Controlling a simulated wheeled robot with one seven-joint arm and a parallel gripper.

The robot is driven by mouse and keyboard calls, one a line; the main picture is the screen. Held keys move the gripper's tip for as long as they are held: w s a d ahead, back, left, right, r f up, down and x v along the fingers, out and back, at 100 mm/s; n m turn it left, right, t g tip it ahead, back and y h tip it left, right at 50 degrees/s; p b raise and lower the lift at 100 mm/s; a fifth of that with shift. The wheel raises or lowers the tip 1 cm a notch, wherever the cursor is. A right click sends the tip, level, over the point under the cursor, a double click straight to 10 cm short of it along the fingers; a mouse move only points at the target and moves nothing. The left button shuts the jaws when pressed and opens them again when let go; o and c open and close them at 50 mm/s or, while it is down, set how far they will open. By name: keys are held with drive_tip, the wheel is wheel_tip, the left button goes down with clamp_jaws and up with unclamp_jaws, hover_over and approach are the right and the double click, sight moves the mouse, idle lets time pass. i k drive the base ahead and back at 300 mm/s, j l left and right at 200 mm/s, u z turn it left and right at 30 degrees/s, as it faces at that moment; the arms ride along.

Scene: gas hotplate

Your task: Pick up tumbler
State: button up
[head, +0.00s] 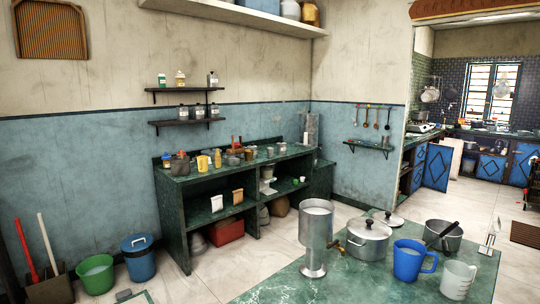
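No plain tumbler stands out clearly, and I cannot tell which vessel is meant. On the near green table (350,285) are a blue mug (408,262) with a handle at its right and a pale grey cup (457,280) with a handle, at the front right. A tall metal cylinder (316,225) on a narrow stem and round base stands at the table's left, with a brass tap beside it. Small cups and jars on the far counter (250,165) are too small to tell apart. My gripper is not in view.
A lidded metal pot (368,241), a loose lid (388,218) and a dark-handled pan (443,238) crowd the table's back. A thin metal item (489,238) stands at its right edge. The table's front left is clear. Green (96,275) and blue bins (139,260) stand by the wall.

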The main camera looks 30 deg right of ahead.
sight(270, 150)
drive_tip(key=i+j, duration=0.1)
drive_tip(key=j, duration=0.15)
drive_tip(key=i+j+u, duration=0.25)
drive_tip(key=i+j, duration=0.55)
drive_tip(key=i+j+u, duration=0.1)
drive_tip(key=i+j, duration=0.5)
drive_tip(key=i, duration=0.3)
drive_tip(key=i+z, duration=0.2)
drive_tip(key=i, duration=0.75)
drive_tip(key=i+j+z, duration=0.2)
drive_tip(key=i, duration=0.7)
drive_tip(key=i+l+z, duration=0.25)
drive_tip(key=i+z, duration=0.2)
drive_tip(key=i+l+z, duration=0.1)
drive_tip(key=i+z, duration=0.35)
drive_tip(key=i+j+z, duration=0.15)
drive_tip(key=i+z, duration=0.25)
drive_tip(key=i+j+z, duration=0.25)
drive_tip(key=i+z, duration=0.2)
drive_tip(key=i, duration=0.15)
drive_tip(key=i+l+z, duration=0.1)
drive_tip(key=i, duration=0.5)
drive_tip(key=i+l+z, duration=0.15)
drive_tip(key=i, duration=0.45)
drive_tip(key=i+l+z, duration=0.1)
drive_tip(key=i, duration=0.5)
drive_tip(key=i+l+u, duration=0.1)
drive_tip(key=i+l, duration=0.25)
drive_tip(key=i, duration=0.05)
